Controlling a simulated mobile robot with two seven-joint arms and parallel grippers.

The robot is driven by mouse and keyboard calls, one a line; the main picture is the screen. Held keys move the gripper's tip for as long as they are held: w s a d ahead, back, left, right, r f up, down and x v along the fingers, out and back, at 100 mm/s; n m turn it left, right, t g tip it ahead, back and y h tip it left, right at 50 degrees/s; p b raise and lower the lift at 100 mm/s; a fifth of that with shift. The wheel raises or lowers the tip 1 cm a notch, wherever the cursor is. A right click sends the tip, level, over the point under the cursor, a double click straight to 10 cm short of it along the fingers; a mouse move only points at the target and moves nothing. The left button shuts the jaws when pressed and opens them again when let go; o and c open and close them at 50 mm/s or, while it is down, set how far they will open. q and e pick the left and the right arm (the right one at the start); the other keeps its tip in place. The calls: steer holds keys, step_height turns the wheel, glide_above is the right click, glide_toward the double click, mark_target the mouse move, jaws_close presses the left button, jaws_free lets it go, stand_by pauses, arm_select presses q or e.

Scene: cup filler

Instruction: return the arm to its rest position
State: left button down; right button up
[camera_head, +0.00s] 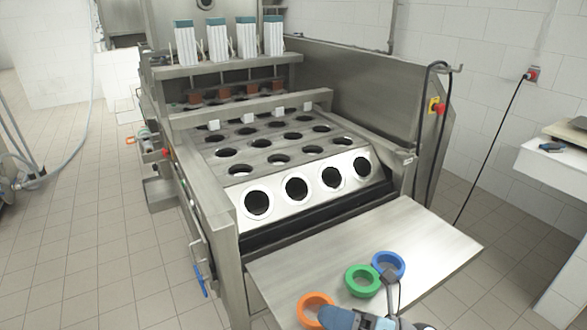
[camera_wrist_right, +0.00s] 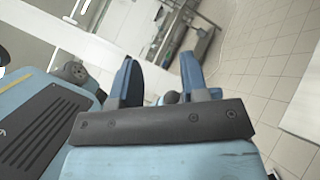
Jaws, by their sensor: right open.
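My right gripper (camera_head: 335,317) shows at the bottom of the head view, over the front edge of the steel shelf (camera_head: 430,240). Its blue fingers (camera_wrist_right: 158,75) stand apart with nothing between them in the right wrist view. An orange ring (camera_head: 313,295) lies on the shelf, close to the fingers in the picture and partly covered by them. My left gripper is in neither view.
A green ring (camera_head: 349,281) and a blue ring (camera_head: 389,254) lie on the shelf, partly behind my wrist parts. The steel cup filler (camera_head: 290,215), with rows of round holes, stands behind. A white table (camera_head: 550,165) is at right. Tiled floor is open at left.

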steer(key=w+d+f+m+t+h, duration=0.1)
steer(key=d+f+m+t+h, duration=0.15)
steer(key=m+t, duration=0.45)
steer(key=w+d+f+m+t+h, duration=0.15)
steer(key=m+t+h, duration=0.25)
steer(key=m, duration=0.7)
steer(key=s+d+f+m+g+h, duration=0.2)
steer(key=s+d+f+m+h, duration=0.3)
steer(key=f+m, duration=0.45)
steer(key=s+d+f+m+g+h, duration=0.3)
steer(key=s+f+m+h, duration=0.25)
steer(key=f+m, duration=0.4)
arm_select(q)
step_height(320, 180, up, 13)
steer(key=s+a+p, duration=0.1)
steer(key=p, duration=1.5)
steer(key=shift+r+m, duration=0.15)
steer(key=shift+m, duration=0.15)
arm_select(e)
steer(key=s+d+r, duration=0.1)
steer(key=s+r, duration=0.2)
steer(key=r, duration=1)
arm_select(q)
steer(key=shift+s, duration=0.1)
